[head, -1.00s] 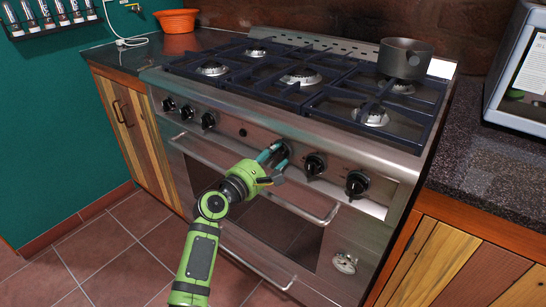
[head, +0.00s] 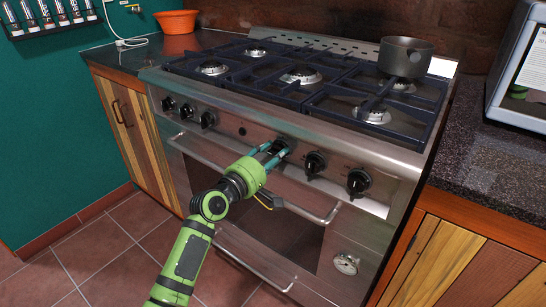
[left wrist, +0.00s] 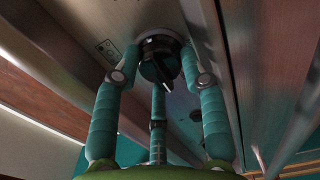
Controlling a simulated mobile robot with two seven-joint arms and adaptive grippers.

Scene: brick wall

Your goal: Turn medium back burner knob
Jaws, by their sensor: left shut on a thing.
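The stove (head: 240,128) has a row of black knobs on its steel front panel. My left gripper (head: 275,152) is at the middle knob (head: 280,145), the first one right of the small dark button. In the left wrist view its teal fingers (left wrist: 160,75) stand around the black knob (left wrist: 159,62), two at the sides and one below. They are closed in on it. The knob's pointer ridge sits at a slant there. In the head view the fingers partly hide the knob. My right gripper does not show.
Two knobs, one nearer (head: 314,163) and one at the right end (head: 357,182), lie to the right. The oven handle (head: 310,212) runs just below the gripper. A dark pot (head: 405,58) stands on the back right burner. An orange bowl (head: 177,21) sits on the left counter.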

